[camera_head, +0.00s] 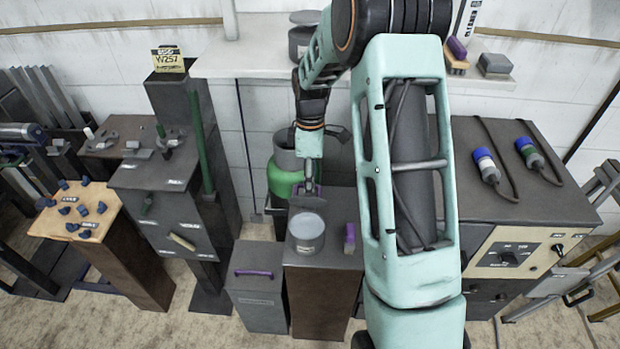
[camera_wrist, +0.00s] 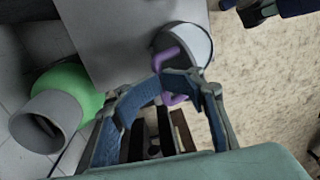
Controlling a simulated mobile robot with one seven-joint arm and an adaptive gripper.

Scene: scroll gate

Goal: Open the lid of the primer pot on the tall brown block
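The primer pot (camera_head: 307,245) is a grey round can on the tall brown block (camera_head: 318,295). Its round top shows as a flat light-grey surface. My gripper (camera_head: 308,187) is just above and behind the pot, pointing down. In the wrist view, my fingertips (camera_wrist: 185,82) close in at a looped purple handle (camera_wrist: 166,58) in front of a grey round disc (camera_wrist: 194,44).
A purple-handled brush (camera_head: 349,239) stands right of the pot on the same block. A lower grey box (camera_head: 258,300) with a purple handle stands at left. A green gas bottle (camera_head: 284,180) is close behind. My arm covers the area at right.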

